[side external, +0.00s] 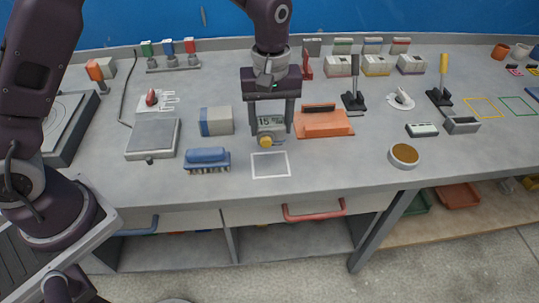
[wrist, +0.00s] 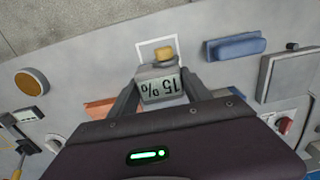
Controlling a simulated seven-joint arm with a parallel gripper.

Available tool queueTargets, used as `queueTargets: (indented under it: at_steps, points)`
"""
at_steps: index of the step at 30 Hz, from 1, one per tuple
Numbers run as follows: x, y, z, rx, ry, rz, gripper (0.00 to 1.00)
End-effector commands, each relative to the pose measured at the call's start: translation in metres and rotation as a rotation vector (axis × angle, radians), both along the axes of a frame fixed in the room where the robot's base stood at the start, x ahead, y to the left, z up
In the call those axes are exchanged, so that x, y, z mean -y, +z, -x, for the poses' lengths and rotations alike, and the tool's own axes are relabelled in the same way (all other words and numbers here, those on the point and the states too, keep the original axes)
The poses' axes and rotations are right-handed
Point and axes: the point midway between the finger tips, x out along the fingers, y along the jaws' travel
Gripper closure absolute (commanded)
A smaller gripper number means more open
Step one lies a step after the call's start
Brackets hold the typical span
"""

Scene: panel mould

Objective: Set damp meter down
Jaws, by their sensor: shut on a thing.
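The damp meter (side external: 271,126) is a small grey device with a display and a yellow knob at its front. My gripper (side external: 270,130) is shut on it, one finger on each side. A white square outline (side external: 270,165) is marked on the bench just in front of the meter. The outline also shows in the wrist view (wrist: 142,50), partly covered by the yellow knob. I cannot tell whether the meter touches the bench.
A blue brush (side external: 207,159) lies left of the outline, and a grey-blue block (side external: 216,121) stands behind it. An orange float (side external: 323,122) is close to the right of my gripper. A round brown-filled dish (side external: 404,155) stands farther right. The bench between outline and dish is clear.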

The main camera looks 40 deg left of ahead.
Motion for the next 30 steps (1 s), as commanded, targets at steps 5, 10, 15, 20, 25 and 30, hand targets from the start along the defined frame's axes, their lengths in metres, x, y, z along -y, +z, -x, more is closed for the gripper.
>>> queueTargets:
  at_steps: [5,10,15,20,25,30]
  points:
    - [-0.001,-0.035,0.0,-0.003,0.001,0.0,1.0]
    - [-0.001,-0.067,0.0,-0.003,0.001,0.0,1.0]
    - [-0.001,-0.074,-0.001,0.001,0.001,0.001,1.0]
    - [-0.001,-0.074,-0.001,0.001,0.0,0.001,1.0]
    - [-0.001,-0.077,0.0,0.0,0.0,0.0,0.26]
    - [-0.001,-0.076,0.0,0.0,0.0,0.0,0.22]
